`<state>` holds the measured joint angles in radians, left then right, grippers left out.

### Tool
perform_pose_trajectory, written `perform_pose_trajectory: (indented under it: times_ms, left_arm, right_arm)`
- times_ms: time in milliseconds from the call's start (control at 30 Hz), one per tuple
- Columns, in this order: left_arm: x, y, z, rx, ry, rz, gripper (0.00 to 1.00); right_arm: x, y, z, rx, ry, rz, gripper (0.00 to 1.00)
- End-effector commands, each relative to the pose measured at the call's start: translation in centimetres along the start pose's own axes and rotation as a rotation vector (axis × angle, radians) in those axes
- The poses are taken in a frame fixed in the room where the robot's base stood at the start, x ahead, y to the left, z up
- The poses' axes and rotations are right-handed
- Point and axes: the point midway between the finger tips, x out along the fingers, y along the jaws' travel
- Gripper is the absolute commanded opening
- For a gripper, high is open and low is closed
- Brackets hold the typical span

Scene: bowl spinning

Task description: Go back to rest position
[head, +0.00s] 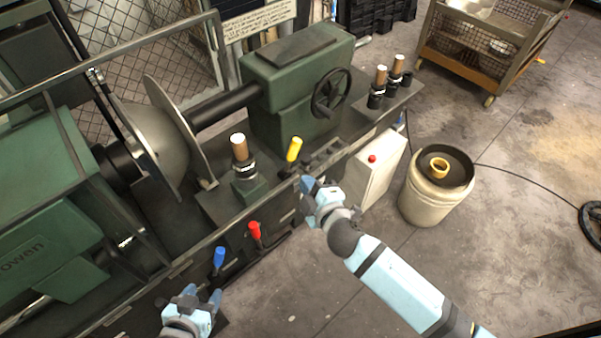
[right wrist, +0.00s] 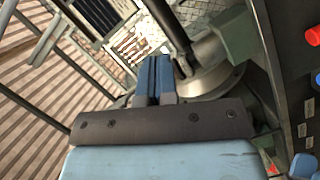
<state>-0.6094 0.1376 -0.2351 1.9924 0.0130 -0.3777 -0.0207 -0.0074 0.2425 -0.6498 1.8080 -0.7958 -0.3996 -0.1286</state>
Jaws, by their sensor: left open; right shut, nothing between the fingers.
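My left gripper (head: 203,298) is at the bottom left of the head view, open and empty, just below the blue-handled lever (head: 219,257). My right gripper (head: 308,186) is near the middle of the head view, shut and empty, in front of the machine below the yellow-handled lever (head: 294,149). In the right wrist view its two blue fingers (right wrist: 155,80) lie together with nothing between them. A red-handled lever (head: 254,231) stands between my two grippers. The green spinning lathe (head: 300,85) holds a round metal disc (head: 180,130) on its spindle.
A white control box (head: 377,170) with a red button and a cream barrel (head: 427,201) stand right of my right gripper. A wooden-handled tool (head: 240,148) stands on the lathe. A wire cart (head: 485,45) is at the back right. The floor at the right is mostly free.

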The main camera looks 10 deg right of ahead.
Motion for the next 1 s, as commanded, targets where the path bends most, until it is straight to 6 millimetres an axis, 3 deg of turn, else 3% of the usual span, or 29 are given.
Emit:
perform_pose_trajectory:
  times_ms: [233,367,467,800,1000]
  left_arm:
    - [-0.1,0.0,0.2,0.0,-0.004,0.001,0.55]
    - [-0.5,0.0,-0.2,0.0,-0.004,0.001,0.55]
    - [-0.9,0.0,-0.9,0.001,-0.003,0.0,0.55]
    - [-2.3,-0.4,-2.9,0.003,0.0,-0.009,0.55]
    - [-2.6,-0.4,-3.3,0.002,0.0,-0.012,0.55]
  right_arm:
    - [-1.0,0.0,0.1,0.008,-0.004,-0.003,0.0]
    - [-2.4,-0.9,0.9,0.112,-0.035,-0.038,0.0]
    - [-5.0,-2.3,2.3,0.279,-0.09,-0.088,0.0]
    - [-17.1,-6.8,7.7,0.931,-0.342,-0.193,0.0]
    - [-21.2,-7.7,9.1,1.117,-0.42,-0.191,0.0]
